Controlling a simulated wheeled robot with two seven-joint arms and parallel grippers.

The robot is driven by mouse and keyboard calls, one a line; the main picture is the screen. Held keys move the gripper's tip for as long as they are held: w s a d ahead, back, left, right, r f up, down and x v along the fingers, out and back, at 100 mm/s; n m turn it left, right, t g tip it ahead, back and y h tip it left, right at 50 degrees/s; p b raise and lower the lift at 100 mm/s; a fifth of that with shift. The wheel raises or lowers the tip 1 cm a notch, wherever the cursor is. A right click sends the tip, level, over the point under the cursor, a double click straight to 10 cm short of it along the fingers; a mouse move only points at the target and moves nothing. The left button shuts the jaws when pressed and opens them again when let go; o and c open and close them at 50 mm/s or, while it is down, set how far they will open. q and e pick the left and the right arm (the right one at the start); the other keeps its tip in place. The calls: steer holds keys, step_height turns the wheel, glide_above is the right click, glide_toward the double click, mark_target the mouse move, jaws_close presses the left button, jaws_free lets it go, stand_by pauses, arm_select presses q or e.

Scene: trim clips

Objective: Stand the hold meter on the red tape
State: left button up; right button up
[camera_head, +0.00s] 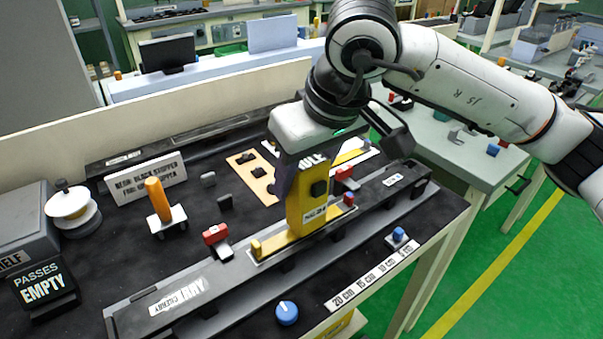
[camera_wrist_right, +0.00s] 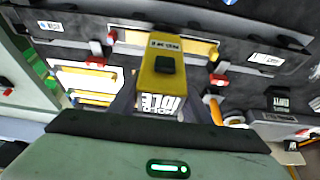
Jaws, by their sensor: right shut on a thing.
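The hold meter, a yellow block (camera_head: 308,202) with a black square knob and a white label, is upright in the jaws of my right gripper (camera_head: 311,165). Its lower end is over or on a yellow strip (camera_head: 275,247) in the front rail; contact cannot be told. In the right wrist view the meter (camera_wrist_right: 163,60) sits between the fingers of my right gripper (camera_wrist_right: 160,95), its white display face towards the camera. I cannot make out the red tape in either view. My left gripper is not in view.
Red clips (camera_head: 215,234) stand near the rail, with a blue knob (camera_head: 287,313) in front. An orange-handled tool (camera_head: 158,198), a white spool (camera_head: 72,206) and a sign (camera_head: 146,178) stand left. Dark bench top between them is partly free.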

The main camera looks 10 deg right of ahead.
stand_by(0.3)
stand_by(0.5)
steer(key=o, duration=1)
steer(key=shift+f, duration=0.1)
steer(key=b+v, duration=0.1)
steer(key=v, duration=0.9)
steer(key=shift+s+r, duration=0.1)
steer(key=shift+r, duration=0.15)
